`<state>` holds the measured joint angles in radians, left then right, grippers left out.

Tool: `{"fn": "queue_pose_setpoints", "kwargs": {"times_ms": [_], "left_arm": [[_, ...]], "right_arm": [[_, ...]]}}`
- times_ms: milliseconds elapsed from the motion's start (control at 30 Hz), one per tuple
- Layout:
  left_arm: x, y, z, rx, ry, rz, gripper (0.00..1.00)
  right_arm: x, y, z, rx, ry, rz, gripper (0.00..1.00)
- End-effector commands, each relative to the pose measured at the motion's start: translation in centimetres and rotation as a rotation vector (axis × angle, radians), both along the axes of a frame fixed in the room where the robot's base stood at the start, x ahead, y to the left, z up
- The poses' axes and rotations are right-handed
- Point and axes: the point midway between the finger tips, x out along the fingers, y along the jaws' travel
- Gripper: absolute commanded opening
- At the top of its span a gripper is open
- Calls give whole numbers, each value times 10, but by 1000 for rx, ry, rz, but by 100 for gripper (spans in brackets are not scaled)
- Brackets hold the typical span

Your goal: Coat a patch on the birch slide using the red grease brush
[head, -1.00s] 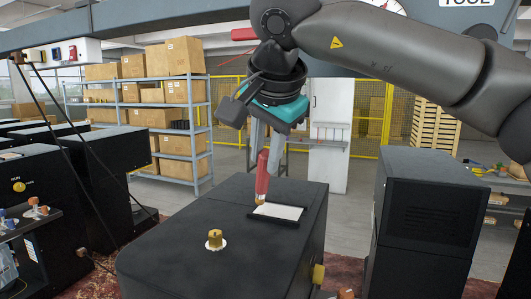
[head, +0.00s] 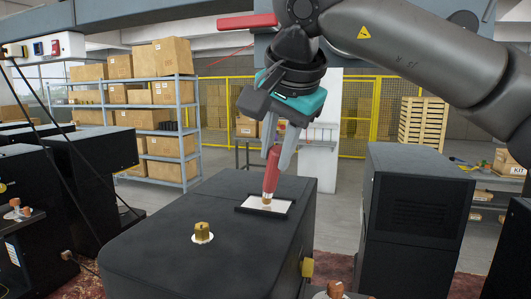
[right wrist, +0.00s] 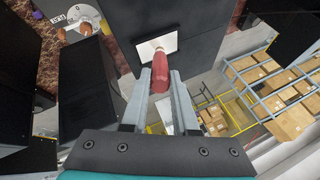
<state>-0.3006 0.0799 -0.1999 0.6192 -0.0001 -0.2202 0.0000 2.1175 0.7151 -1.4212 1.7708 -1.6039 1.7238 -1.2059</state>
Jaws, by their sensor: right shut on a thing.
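The birch slide (head: 281,207) is a pale plate in a dark frame on top of a black machine housing. The red grease brush (head: 272,170) stands steeply over it, tip down, near the middle of the pale surface; whether the tip touches is unclear. My right gripper (head: 276,152) is shut on the brush's red handle above the slide. In the right wrist view the brush (right wrist: 160,74) sits between the two grey fingers, with its tip over the pale slide (right wrist: 168,42). No coated patch can be made out. My left gripper is not in view.
A brass knob (head: 203,231) stands on the same black housing (head: 150,255), left of the slide. Another black cabinet (head: 415,210) stands to the right. Shelving with cardboard boxes (head: 172,60) and a yellow mesh fence (head: 375,100) are behind.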

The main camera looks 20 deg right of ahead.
Motion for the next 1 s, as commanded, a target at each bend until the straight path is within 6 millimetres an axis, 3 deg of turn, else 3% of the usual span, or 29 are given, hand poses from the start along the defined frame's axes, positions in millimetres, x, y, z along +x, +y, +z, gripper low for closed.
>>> {"fn": "queue_pose_setpoints", "kwargs": {"times_ms": [600,833,1000], "left_arm": [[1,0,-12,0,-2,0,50],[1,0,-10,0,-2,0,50],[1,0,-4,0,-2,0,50]], "right_arm": [[-22,-33,-1,1,0,-1,0],[-22,-32,-2,-1,2,0,0],[-14,-20,-1,-1,3,2,0]]}}
